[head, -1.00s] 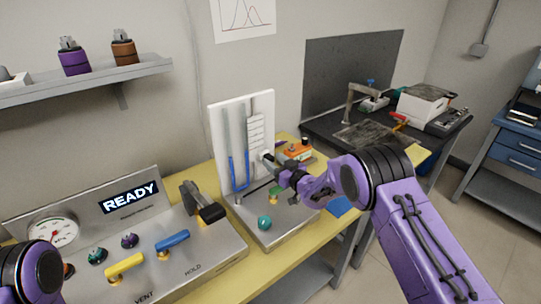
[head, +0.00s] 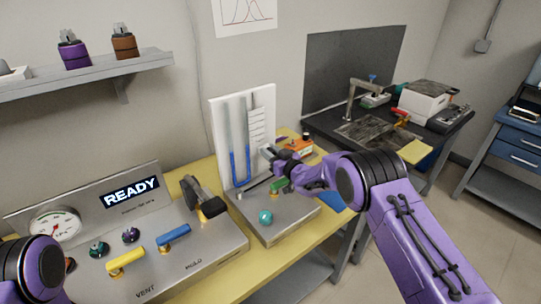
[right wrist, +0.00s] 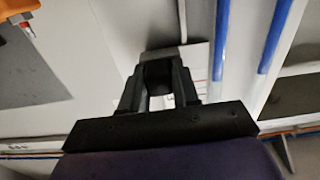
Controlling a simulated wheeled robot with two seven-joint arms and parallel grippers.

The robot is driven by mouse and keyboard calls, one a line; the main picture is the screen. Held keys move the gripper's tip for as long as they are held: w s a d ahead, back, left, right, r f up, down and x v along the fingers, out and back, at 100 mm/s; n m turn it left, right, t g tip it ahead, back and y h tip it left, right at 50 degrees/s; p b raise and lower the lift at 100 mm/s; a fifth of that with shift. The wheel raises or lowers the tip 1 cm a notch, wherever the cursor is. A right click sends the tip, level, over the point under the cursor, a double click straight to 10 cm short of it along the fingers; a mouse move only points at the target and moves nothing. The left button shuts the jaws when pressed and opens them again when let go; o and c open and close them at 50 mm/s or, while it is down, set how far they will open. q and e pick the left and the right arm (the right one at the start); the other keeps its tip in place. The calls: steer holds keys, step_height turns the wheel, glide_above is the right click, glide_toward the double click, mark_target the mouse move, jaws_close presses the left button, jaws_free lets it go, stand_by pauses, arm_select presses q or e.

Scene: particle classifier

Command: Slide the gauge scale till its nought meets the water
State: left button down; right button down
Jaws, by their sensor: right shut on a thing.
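The gauge is a white upright board (head: 220,125) with a U-shaped glass tube part-filled with blue water (head: 233,165). The white scale plate (head: 256,124) with dark lines stands along the tube's right limb. My right gripper (head: 267,152) is at the plate's lower end, shut on a dark knob (right wrist: 154,72). In the right wrist view, part of the scale plate (right wrist: 196,65) shows behind the fingers, beside the blue columns (right wrist: 221,45). The nought mark is too small to make out. My left arm shows at the lower left, with its gripper out of view.
The gauge's metal base carries a teal knob (head: 265,217). A control panel (head: 205,240) reading READY, with yellow and blue levers, stands to the left. An orange device (head: 299,146) sits behind my right gripper. A dark bench (head: 350,140) stands at the back right.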

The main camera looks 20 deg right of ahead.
steer(key=c, duration=0.9)
jaws_free()
steer(key=b+v, duration=0.2)
steer(key=v, duration=0.8)
steer(key=shift+s+d, duration=0.1)
steer(key=shift+s, duration=0.15)
